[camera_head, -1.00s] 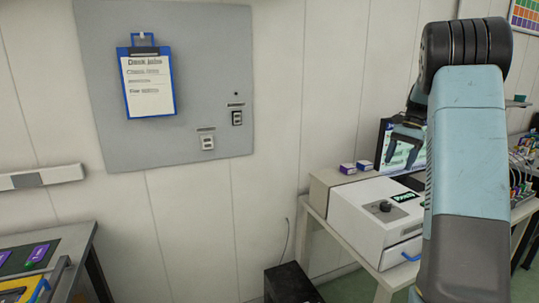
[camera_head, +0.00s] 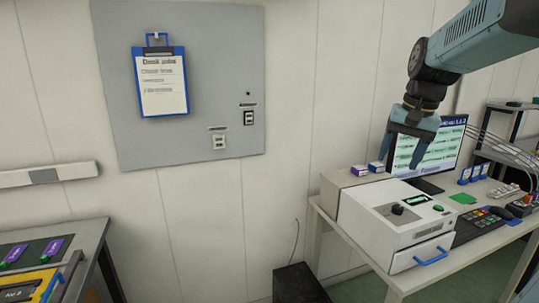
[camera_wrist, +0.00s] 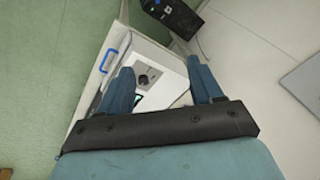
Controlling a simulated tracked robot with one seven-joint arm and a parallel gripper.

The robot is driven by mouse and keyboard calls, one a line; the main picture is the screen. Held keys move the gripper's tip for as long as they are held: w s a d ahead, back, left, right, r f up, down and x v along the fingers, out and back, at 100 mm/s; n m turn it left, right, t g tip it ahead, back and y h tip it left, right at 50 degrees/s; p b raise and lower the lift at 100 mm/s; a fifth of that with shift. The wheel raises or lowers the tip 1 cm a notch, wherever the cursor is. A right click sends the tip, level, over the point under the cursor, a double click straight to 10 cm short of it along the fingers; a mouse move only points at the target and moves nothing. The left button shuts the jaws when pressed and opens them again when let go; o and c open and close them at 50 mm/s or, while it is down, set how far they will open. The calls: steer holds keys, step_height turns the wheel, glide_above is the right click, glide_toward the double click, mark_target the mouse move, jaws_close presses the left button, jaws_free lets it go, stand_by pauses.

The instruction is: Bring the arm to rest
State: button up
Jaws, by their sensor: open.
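My gripper (camera_head: 410,146) hangs from my blue-grey arm at the upper right of the head view, fingers pointing down. It is above and behind the white machine (camera_head: 392,219), in front of the monitor (camera_head: 440,152). In the wrist view my gripper (camera_wrist: 160,85) has its two blue fingers spread wide, with nothing between them. The white machine (camera_wrist: 158,72), with its dark knob and blue handle, shows beyond the fingers, apart from them.
Two small purple-and-white boxes (camera_head: 367,169) sit on a beige box behind the machine. Blue-labelled bottles (camera_head: 475,174) and a keypad (camera_head: 485,217) are at right. A dark box (camera_head: 298,284) stands on the floor. A clipboard (camera_head: 161,85) hangs on the wall panel. Left is a bench (camera_head: 92,238).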

steer(key=s+a+f+n+t, duration=0.1)
steer(key=s+a+f+n, duration=0.1)
steer(key=s, duration=0.5)
steer(key=s+a+f+n+t+h, duration=0.1)
steer(key=s+a, duration=0.3)
steer(key=s, duration=0.4)
steer(key=shift+s+f+n+t, duration=0.15)
steer(key=shift+f+n+t, duration=0.6)
steer(key=shift+n, duration=0.15)
